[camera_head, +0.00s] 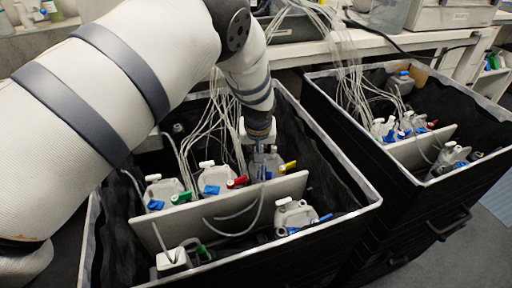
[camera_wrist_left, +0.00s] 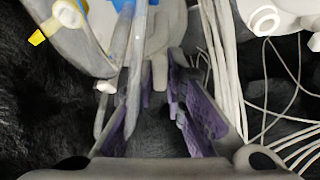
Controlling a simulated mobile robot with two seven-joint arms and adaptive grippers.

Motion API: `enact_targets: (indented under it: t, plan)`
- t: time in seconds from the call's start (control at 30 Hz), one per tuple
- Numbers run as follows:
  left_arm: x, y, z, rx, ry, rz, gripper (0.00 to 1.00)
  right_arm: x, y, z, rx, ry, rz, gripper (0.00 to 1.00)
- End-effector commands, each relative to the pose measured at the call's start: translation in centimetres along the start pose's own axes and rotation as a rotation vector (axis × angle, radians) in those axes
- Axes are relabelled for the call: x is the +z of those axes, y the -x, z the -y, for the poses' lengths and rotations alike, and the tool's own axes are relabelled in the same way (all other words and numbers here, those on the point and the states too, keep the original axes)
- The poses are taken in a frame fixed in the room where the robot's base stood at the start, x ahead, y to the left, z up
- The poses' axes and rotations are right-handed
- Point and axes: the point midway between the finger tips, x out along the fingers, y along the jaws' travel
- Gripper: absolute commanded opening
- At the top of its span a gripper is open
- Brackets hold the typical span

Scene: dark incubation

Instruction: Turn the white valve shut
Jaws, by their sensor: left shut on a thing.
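My left gripper (camera_head: 264,166) reaches down into the left black bin, among the bottles behind the pale divider. In the left wrist view its purple-padded fingers (camera_wrist_left: 164,88) are close together, shut on a small pale part, the white valve (camera_wrist_left: 158,70), at the bottle's edge. Its exact angle is hard to see, and in the head view the gripper hides it. A yellow valve (camera_wrist_left: 37,37) is at the left of the wrist view; it also shows in the head view (camera_head: 290,165). My right gripper is not in view.
The left bin (camera_head: 345,222) has a pale divider (camera_head: 155,230) and several bottles with red, green and blue valves. Thin tubes (camera_head: 205,125) hang close beside my gripper. A second bin (camera_head: 440,205) with bottles stands to the right.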

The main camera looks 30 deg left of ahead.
Motion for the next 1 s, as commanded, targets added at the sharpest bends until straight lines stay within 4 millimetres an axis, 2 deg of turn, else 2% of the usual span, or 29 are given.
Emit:
enact_targets:
  t: [0.2,0.47,0.67,1.0]
  plan:
    - [-0.1,0.2,0.2,0.08,-0.183,0.0,0.0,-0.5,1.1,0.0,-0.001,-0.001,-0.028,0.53]
    - [0.0,-0.1,0.3,0.174,-0.41,0.003,0.0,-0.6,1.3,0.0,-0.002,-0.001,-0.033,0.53]
    - [0.1,-0.3,0.4,0.247,-0.585,0.005,0.0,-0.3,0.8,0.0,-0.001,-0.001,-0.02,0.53]
    - [0.1,-0.6,0.5,0.366,-0.873,0.007,0.0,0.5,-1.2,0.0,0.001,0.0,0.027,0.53]
